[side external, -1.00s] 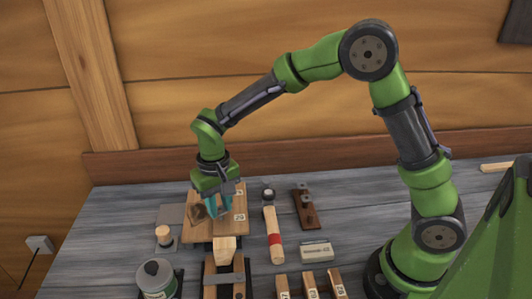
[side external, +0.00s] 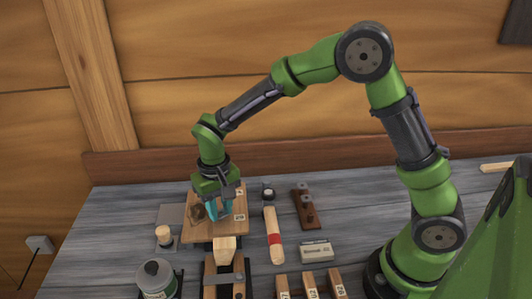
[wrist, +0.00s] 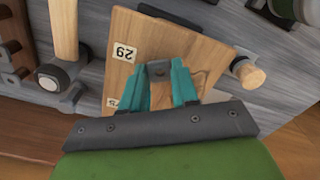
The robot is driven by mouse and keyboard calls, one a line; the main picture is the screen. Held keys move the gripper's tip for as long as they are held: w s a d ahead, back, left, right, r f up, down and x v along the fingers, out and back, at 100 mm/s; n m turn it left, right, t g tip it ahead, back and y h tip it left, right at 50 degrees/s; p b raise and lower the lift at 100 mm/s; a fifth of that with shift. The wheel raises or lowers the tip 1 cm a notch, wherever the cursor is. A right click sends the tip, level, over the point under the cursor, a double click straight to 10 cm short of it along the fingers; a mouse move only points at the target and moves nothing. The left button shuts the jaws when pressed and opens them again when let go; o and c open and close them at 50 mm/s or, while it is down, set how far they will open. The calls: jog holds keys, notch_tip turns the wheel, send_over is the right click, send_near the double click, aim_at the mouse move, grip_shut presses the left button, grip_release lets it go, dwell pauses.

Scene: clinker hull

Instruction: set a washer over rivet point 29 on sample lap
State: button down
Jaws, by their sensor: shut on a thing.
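The sample lap is a light wooden board (wrist: 150,38) under my gripper, and it also shows in the side view (side external: 202,228). A label reading 29 (wrist: 124,52) sits on it, upside down in the wrist view. A second label (wrist: 112,101) is partly hidden by a finger. My gripper (wrist: 159,76) points down at the board with its teal fingers shut on a small dark grey piece (wrist: 159,69), seemingly the washer. The gripper also shows low over the board in the side view (side external: 220,209). I cannot make out the rivet point or whether the washer touches the board.
A hammer (side external: 273,235) with a red band lies right of the board. A wooden-topped tool (side external: 164,236) stands to the left, with a tin (side external: 157,280) nearer the front. A dark brown block with pegs (side external: 306,209) lies farther right. A clamped wooden block (side external: 225,249) stands in front.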

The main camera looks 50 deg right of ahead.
jog(key=shift+f, duration=0.4)
jog(key=c, duration=0.8)
grip_release()
jog(key=shift+r, duration=4.05)
